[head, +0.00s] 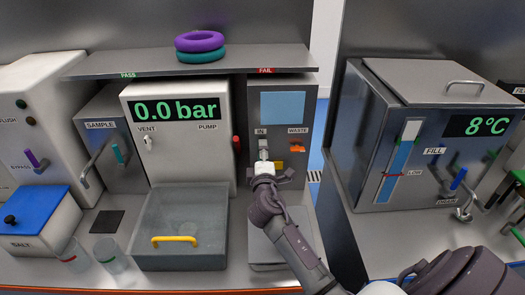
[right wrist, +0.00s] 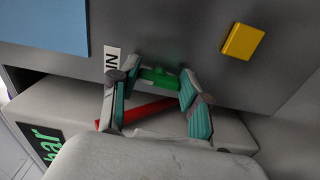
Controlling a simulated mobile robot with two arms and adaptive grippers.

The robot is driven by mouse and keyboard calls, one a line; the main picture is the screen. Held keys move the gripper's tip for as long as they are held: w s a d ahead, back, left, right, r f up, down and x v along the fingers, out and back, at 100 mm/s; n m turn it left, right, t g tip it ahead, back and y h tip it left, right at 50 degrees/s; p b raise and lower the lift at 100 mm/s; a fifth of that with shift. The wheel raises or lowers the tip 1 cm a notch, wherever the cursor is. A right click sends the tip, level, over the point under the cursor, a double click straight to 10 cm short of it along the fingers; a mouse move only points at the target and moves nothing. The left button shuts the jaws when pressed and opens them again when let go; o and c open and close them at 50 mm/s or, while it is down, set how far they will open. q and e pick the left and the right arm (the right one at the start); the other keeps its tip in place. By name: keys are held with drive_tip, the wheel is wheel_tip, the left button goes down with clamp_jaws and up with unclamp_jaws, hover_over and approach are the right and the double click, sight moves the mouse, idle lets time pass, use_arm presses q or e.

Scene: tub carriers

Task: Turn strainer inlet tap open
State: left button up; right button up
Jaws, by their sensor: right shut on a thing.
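The strainer inlet tap is under the IN label on the front of a grey cabinet (head: 292,128). Its green handle (right wrist: 158,78) shows in the right wrist view between the fingers of my right gripper (right wrist: 157,84). In the head view my right gripper (head: 264,163) is at the cabinet front just below the IN label and hides most of the tap. The fingers are shut on the tap handle. My left gripper is not in view.
A red lever (head: 237,143) sticks out on the left, by the white pump box (head: 185,160). A grey tub (head: 180,250) with a yellow handle stands lower left.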

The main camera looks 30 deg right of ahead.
drive_tip(key=shift+r+n, duration=0.1)
drive_tip(key=shift+n, duration=0.4)
drive_tip(key=o, duration=1.1)
drive_tip(key=shift+w, duration=0.1)
drive_tip(key=shift+o, duration=0.2)
drive_tip(key=v, duration=1.2)
